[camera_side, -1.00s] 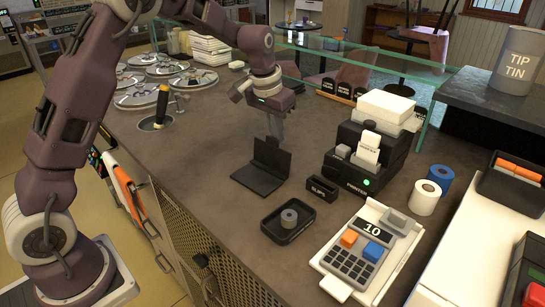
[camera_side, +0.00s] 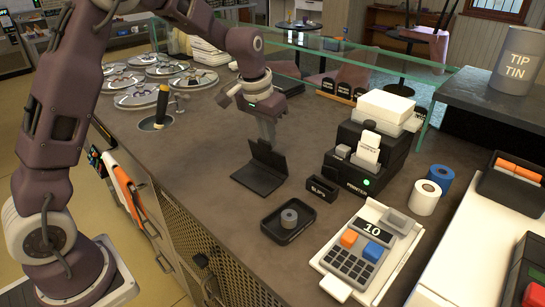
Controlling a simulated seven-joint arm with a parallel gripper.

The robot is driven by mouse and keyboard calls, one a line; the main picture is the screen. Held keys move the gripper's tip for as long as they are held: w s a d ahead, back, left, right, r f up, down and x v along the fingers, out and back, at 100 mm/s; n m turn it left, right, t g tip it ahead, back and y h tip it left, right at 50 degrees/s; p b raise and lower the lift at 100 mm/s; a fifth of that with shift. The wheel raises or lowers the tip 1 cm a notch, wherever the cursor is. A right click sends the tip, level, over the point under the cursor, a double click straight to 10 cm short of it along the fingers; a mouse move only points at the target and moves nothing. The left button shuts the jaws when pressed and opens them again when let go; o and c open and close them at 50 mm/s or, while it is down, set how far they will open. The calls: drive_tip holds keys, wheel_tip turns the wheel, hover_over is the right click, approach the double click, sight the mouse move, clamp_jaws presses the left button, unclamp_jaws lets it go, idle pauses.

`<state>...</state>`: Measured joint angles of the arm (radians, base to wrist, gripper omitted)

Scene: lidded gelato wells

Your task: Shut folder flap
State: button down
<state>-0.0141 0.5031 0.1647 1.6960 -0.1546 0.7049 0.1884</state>
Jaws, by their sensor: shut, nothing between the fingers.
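The black folder (camera_side: 257,180) lies open on the dark counter, its base flat. Its flap (camera_side: 268,157) stands raised at the back edge and leans back. My gripper (camera_side: 268,139) is shut and empty, pointing down just behind the top of the flap. The flap hides the ends of the fingers, so I cannot tell whether they touch it.
A black printer (camera_side: 364,160) and a small slips holder (camera_side: 322,188) stand right of the folder. A black tray (camera_side: 287,222) with a grey roll and a card terminal (camera_side: 362,250) are in front. Lidded wells (camera_side: 150,82) are behind left. Counter left of the folder is clear.

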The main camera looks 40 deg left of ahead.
drive_tip(key=shift+s, duration=0.4)
drive_tip(key=shift+s+d, duration=0.1)
drive_tip(key=shift+s, duration=1.3)
drive_tip(key=w+v, duration=0.2)
drive_tip(key=v, duration=0.5)
drive_tip(key=shift+s+r, duration=0.2)
drive_tip(key=shift+r, duration=0.4)
drive_tip(key=s+d+r+t, duration=0.1)
drive_tip(key=s+d+r, duration=0.15)
drive_tip(key=s, duration=0.55)
drive_tip(key=s+d+r+t, duration=0.1)
drive_tip(key=s+r, duration=0.3)
drive_tip(key=s, duration=0.5)
drive_tip(key=s+d+f, duration=0.1)
drive_tip(key=s+f, duration=0.3)
drive_tip(key=s, duration=0.7)
drive_tip(key=shift+d+m+t, duration=0.35)
drive_tip(key=shift+m+t, duration=0.05)
drive_tip(key=shift+f, duration=0.1)
